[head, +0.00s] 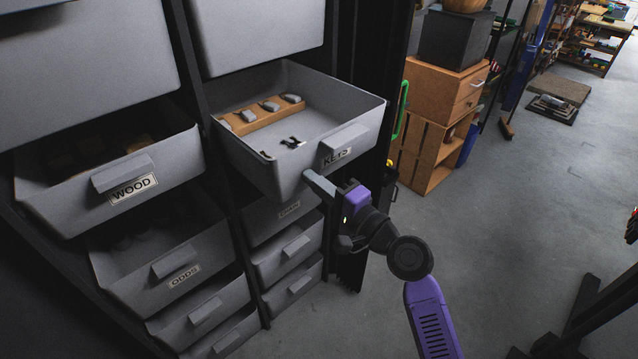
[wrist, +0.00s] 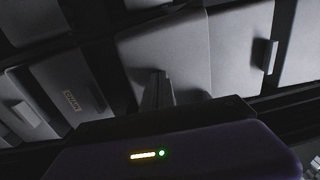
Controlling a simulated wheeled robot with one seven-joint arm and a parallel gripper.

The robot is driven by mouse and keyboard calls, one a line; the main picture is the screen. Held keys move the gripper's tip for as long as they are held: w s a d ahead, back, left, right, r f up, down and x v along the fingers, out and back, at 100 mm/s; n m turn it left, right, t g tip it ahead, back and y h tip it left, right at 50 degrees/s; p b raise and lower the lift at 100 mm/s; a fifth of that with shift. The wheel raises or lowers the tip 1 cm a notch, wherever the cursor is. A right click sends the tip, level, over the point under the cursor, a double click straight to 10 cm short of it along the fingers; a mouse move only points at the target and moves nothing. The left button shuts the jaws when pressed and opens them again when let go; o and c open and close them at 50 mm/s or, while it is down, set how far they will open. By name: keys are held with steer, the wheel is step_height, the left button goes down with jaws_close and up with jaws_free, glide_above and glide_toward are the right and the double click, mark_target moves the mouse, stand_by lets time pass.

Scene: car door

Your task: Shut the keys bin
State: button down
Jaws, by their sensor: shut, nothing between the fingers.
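The keys bin (head: 290,172) is a grey open-topped drawer, pulled out of the cabinet in the head view. Its front has a grey handle and a label reading KEYS (head: 337,156). Inside lie a wooden strip with several metal pieces (head: 262,113) and small dark keys (head: 292,142). My gripper (head: 316,182) is shut and empty, its fingertips at the lower part of the bin's front, below the handle. I cannot tell whether they touch it. In the wrist view, my gripper's fingers (wrist: 157,90) point at a grey bin surface; the contact point is unclear.
The WOOD bin (head: 110,170) and ODDS bin (head: 165,255) stand partly out at left. Other grey bins (head: 287,250) sit below the keys bin. A wooden crate (head: 425,140) stands behind at right.

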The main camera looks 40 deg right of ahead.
mark_target(259, 151)
steer(key=w+b, duration=0.1)
steer(key=w, duration=0.6)
steer(key=w+b, duration=0.1)
steer(key=w, duration=0.5)
steer(key=w+b, duration=0.1)
steer(key=w, duration=0.6)
steer(key=shift+w+a, duration=0.35)
steer(key=shift+w, duration=0.25)
steer(key=shift+w+r, duration=0.1)
steer(key=shift+r, duration=0.15)
steer(key=shift+f, duration=0.1)
